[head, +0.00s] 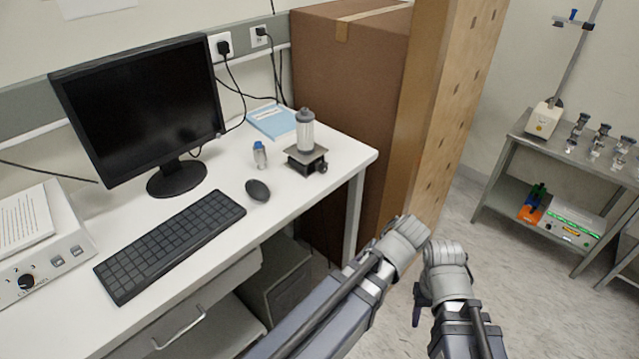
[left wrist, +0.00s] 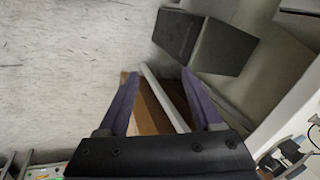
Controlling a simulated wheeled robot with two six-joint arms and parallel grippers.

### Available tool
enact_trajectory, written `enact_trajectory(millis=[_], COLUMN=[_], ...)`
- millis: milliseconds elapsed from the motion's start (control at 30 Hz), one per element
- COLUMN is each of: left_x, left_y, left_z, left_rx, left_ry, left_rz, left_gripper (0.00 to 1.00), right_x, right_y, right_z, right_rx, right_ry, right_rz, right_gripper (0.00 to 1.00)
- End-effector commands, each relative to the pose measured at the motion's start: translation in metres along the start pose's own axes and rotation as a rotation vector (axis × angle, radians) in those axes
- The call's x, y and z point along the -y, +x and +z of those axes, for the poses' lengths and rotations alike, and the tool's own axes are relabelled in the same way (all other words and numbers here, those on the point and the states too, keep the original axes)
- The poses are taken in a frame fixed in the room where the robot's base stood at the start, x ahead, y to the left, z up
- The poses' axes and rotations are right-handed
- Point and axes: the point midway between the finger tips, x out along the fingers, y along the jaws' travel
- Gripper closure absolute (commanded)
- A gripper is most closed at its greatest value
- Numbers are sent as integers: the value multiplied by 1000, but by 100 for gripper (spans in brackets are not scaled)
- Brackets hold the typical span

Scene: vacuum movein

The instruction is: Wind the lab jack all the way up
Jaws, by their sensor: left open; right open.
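The lab jack (head: 306,161) stands on the white desk near its right end. It looks low, with a small dark knob (head: 322,167) on its right side. A grey-white cylinder with a dark cap (head: 305,130) stands upright on its top plate. My left gripper (left wrist: 160,75) is open and empty over the floor in the left wrist view. In the head view its arm ends right of the desk, apart from the jack, and its fingers are hidden. My right gripper (head: 418,302) is open beside it, with only a bit of purple finger showing.
The desk (head: 335,155) also holds a monitor (head: 140,105), keyboard (head: 170,245), mouse (head: 257,190), small blue-capped bottle (head: 260,155) and blue booklet (head: 272,121). A tall brown box (head: 365,90) stands right behind the desk's end. A metal cart (head: 560,150) stands at far right.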

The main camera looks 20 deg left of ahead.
Motion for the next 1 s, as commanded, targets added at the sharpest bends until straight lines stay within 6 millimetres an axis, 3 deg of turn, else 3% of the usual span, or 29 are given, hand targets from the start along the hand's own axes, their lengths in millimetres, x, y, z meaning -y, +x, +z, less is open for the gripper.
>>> enact_trajectory(millis=[33, 133, 267, 400, 633, 1000], left_x=[8, 43, 84, 113, 131, 134], left_y=[22, 34, 30, 10, -21, -30], left_z=[-27, -72, -123, -163, -196, -200], left_rx=[-47, -196, -458, -756, -1087, -1157], left_ry=[-129, -424, -763, -1024, -1224, -1258], left_rz=[-93, -282, -466, -566, -592, -587], left_gripper=[33, 33, 33, 33, 33, 33], right_x=[2, 4, 7, 9, 10, 10], right_y=[24, 48, 74, 94, 110, 110], right_z=[-2, -3, -4, -6, -6, -6], right_rx=[0, 0, 0, 0, 0, 0], right_ry=[0, 0, 0, -1, -1, -1], right_rz=[0, 0, 0, 0, 0, 0], right_gripper=[50, 50, 50, 50, 50, 50])
